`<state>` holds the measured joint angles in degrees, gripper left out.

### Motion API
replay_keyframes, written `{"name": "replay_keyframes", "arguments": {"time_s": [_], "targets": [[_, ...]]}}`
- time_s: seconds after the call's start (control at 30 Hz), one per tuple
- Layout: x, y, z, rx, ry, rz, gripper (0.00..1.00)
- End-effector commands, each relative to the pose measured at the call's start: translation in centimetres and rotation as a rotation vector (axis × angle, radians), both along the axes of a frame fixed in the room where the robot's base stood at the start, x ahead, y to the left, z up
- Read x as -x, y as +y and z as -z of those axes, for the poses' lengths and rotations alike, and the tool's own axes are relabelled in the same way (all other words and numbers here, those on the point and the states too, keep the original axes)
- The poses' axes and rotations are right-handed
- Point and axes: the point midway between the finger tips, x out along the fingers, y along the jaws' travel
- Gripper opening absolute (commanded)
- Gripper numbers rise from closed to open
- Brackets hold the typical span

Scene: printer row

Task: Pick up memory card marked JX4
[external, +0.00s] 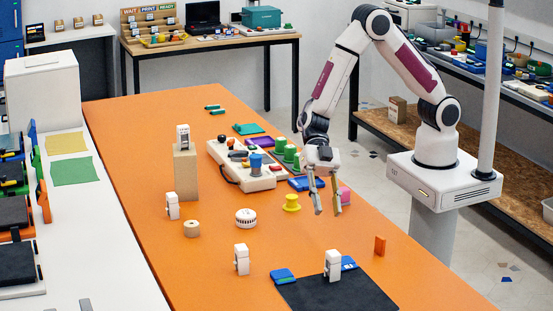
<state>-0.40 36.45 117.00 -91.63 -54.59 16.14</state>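The marking JX4 cannot be read on anything, so I cannot tell which item is the memory card. Small white upright pieces with dark marks stand on the orange table: one on a tan block (183,137), one left of centre (172,206), one nearer the front (241,259), and one on the black mat (333,265). Flat blue pieces lie at the mat's left edge (283,275) and behind the white piece on it (349,263), the latter with an unreadable pale marking. My gripper (328,208) points down above the table, fingers apart and empty, right of a yellow spool (291,203).
A pale control box (247,168) with knobs stands behind the gripper to the left. A pink block (344,196) is close by the fingers. A tan roll (191,229), a white round disc (246,217) and an orange block (380,246) stand around. The table's front left is clear.

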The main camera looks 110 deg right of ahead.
Motion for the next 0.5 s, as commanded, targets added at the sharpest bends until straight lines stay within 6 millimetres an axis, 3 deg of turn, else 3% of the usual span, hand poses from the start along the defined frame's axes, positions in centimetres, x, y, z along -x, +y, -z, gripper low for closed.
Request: {"name": "replay_keyframes", "arguments": {"time_s": [0.2,0.5], "targets": [[4.7,1.8,3.3,-0.090,0.120,-0.178,0.29],[8.8,2.5,5.0,-0.170,0.228,-0.318,0.29]]}}
